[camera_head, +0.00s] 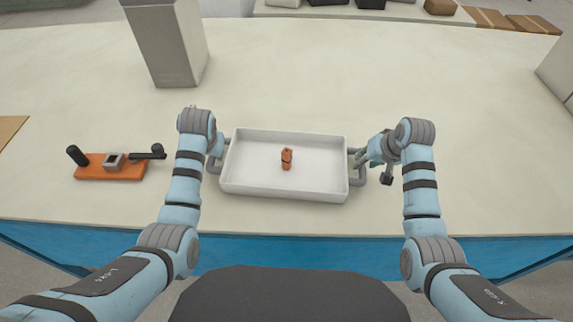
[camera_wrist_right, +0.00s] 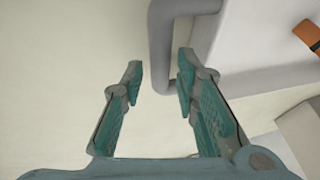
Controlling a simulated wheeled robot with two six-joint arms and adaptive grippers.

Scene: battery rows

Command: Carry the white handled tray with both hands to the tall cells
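The white handled tray (camera_head: 250,186) rests on the pale table in front of me, with a grey handle at each short end. A small orange piece with a dark band (camera_head: 287,158) stands inside it. My left gripper (camera_head: 219,147) is at the tray's left handle, mostly hidden by its own wrist, so its grip is unclear. My right gripper (camera_head: 362,157) is at the right handle. In the right wrist view its fingers (camera_wrist_right: 159,72) are apart, with the grey handle bar (camera_wrist_right: 162,45) at the tips, nearer the right finger. I cannot make out any tall cells for certain.
A tall grey box (camera_head: 172,45) stands behind the tray to the left. An orange base with black parts (camera_head: 110,172) lies left of my left arm. Several dark and brown items sit on a far surface (camera_head: 365,12). The table behind the tray is clear.

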